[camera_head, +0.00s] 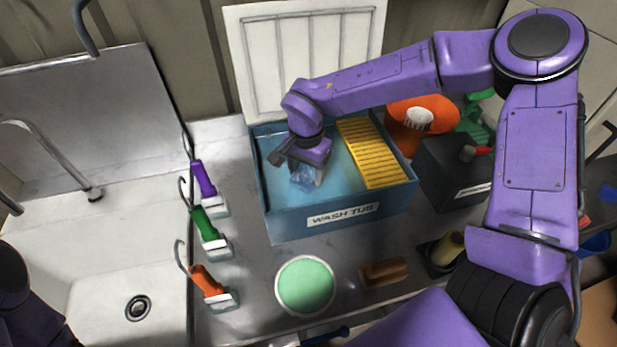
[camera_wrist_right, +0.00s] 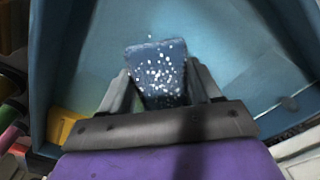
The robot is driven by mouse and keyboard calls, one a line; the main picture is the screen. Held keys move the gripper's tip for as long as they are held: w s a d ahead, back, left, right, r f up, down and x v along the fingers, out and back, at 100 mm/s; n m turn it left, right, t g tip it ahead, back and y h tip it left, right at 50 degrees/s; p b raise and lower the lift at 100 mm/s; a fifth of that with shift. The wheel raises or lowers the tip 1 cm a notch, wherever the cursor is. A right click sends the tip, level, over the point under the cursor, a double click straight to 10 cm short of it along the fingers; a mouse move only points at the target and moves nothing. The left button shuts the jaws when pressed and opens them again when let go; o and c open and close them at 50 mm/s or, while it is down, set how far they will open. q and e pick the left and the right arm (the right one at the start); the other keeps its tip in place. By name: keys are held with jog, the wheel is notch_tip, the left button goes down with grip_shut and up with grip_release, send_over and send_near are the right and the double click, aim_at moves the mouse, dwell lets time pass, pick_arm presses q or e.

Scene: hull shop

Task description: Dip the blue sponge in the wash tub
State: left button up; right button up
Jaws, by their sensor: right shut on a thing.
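The wash tub (camera_head: 286,228) is a blue box labelled "WASH TUB", standing on the counter, with pale blue water inside. My right gripper (camera_head: 306,172) reaches down into the tub, towards its left side. It is shut on the blue sponge (camera_head: 302,181), which sits low in the tub at the water. In the right wrist view the sponge (camera_wrist_right: 157,72) is held between the two fingers, dark blue with white specks on it. The tub's blue inside (camera_wrist_right: 225,50) surrounds it there. My left gripper is not in view; only part of my left arm shows at the lower left.
A yellow ribbed board (camera_head: 371,153) stands in the tub's right side. Brushes with purple, green (camera_head: 204,223) and orange handles line the counter left of the tub, beside the sink (camera_head: 110,290). A green round dish (camera_head: 305,286) and a brown block (camera_head: 384,273) lie in front. A dark box (camera_head: 455,170) stands right.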

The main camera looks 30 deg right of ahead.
aim_at(307, 173)
jog(key=shift+r+p, duration=1.95)
jog(key=shift+r, duration=0.05)
notch_tip(307, 173, up, 2)
jog(key=shift+r, duration=1.35)
jog(key=shift+r, duration=2)
jog(key=shift+f, duration=0.1)
